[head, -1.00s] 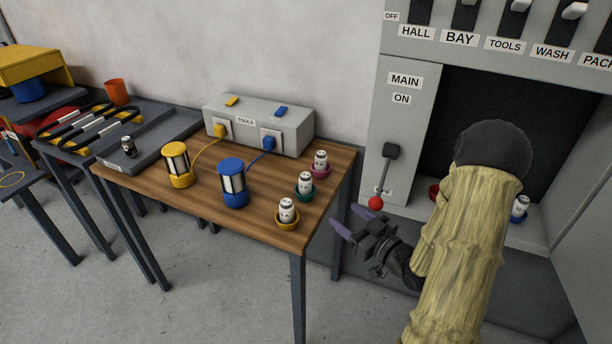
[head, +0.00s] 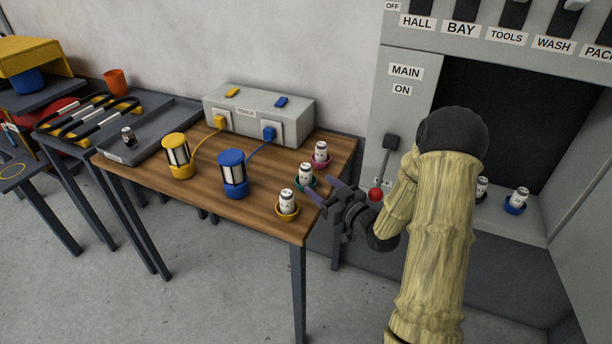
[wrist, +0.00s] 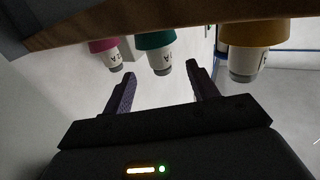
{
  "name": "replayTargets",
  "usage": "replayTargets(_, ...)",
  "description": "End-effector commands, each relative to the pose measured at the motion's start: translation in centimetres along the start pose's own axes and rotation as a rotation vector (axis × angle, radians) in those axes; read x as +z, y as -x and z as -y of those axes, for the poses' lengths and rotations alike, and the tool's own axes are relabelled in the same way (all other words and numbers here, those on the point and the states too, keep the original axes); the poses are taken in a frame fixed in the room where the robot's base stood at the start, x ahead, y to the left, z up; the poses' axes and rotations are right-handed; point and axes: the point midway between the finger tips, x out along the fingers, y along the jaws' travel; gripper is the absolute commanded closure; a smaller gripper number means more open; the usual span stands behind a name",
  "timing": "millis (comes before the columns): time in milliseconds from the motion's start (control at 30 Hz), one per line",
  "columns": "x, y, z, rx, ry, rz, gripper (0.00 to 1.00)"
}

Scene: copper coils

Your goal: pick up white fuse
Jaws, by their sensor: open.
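Three white fuses stand upright in small coloured cups along the right side of the wooden table: one white fuse (head: 287,198) in a yellow cup (head: 287,214), one (head: 305,172) in a teal cup, and one (head: 321,150) in a magenta cup. My gripper (head: 325,189) is open and empty, just off the table's right edge, its fingers pointing toward the teal cup. The upside-down wrist view shows the teal cup's fuse (wrist: 161,63) roughly between the fingertips, the magenta cup's fuse (wrist: 113,57) to the left and the yellow cup's fuse (wrist: 245,66) to the right.
A yellow lantern (head: 178,157) and a blue lantern (head: 233,175) stand on the table before a grey socket box (head: 258,117). More cupped fuses (head: 517,196) sit inside the cabinet. A dark-bodied fuse (head: 128,137) stands on the left tray.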

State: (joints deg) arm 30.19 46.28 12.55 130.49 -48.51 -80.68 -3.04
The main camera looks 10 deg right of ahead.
Motion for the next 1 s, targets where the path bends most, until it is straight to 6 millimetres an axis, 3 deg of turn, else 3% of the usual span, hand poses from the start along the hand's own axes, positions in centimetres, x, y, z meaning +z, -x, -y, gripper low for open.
replayTargets(200,0.1,-2.4,0.0,0.0,0.0,0.001,0.41)
replayTargets(567,0.1,-2.7,0.0,0.0,0.0,0.001,0.41)
replayTargets(900,0.3,-7.1,0.0,-0.001,0.002,-0.001,0.41)
replayTargets(1000,0.3,-7.6,-0.1,0.001,0.001,0.001,0.41)
